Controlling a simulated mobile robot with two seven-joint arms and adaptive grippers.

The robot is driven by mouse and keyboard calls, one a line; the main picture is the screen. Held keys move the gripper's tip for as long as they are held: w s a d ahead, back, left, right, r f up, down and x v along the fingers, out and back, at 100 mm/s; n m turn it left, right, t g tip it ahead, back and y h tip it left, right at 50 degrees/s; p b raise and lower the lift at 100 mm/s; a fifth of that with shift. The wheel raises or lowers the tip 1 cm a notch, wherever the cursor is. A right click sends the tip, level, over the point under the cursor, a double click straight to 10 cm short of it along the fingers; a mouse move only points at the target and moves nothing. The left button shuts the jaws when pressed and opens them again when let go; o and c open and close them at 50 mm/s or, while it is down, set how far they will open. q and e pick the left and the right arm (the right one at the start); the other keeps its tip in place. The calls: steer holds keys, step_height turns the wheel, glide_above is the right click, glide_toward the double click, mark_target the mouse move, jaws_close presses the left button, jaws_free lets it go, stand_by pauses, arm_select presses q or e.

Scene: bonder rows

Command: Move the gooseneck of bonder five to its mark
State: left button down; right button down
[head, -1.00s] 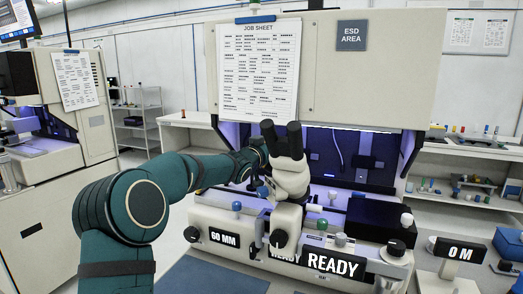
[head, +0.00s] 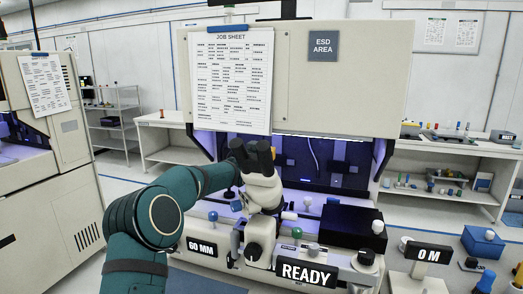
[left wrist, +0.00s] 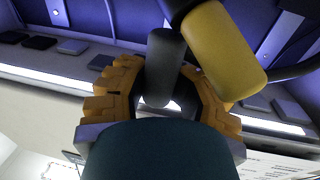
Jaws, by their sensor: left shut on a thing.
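Bonder five's number is not readable; the machine in front of me is a pale bonder (head: 350,80) with a microscope (head: 264,190) and a READY sign (head: 308,273). My left arm reaches in from the left to behind the microscope eyepieces, which hide most of the gripper in the head view. In the left wrist view my left gripper (left wrist: 165,88) has its orange fingers shut around a dark rod, which I take for the gooseneck (left wrist: 164,62). A yellow cylindrical head (left wrist: 222,50) sits beside the rod. The mark cannot be made out. My right gripper is not in view.
A job sheet (head: 232,82) hangs on the bonder's upper panel. A black box (head: 350,227), knobs and a 60 MM label (head: 200,246) crowd the front. A second bonder (head: 45,190) stands at left. A 0 M sign (head: 432,254) stands at right.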

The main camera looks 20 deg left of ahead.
arm_select(q)
steer(key=shift+w+d, duration=0.3)
steer(key=shift+f, duration=0.1)
steer(key=c, duration=0.8)
jaws_free()
steer(key=shift+d, duration=0.1)
steer(key=shift+o, duration=0.2)
steer(key=shift+s+a, duration=0.1)
steer(key=shift+a, duration=0.1)
steer(key=s, duration=1.1)
steer(key=shift+s, duration=0.4)
steer(key=shift+a, duration=0.1)
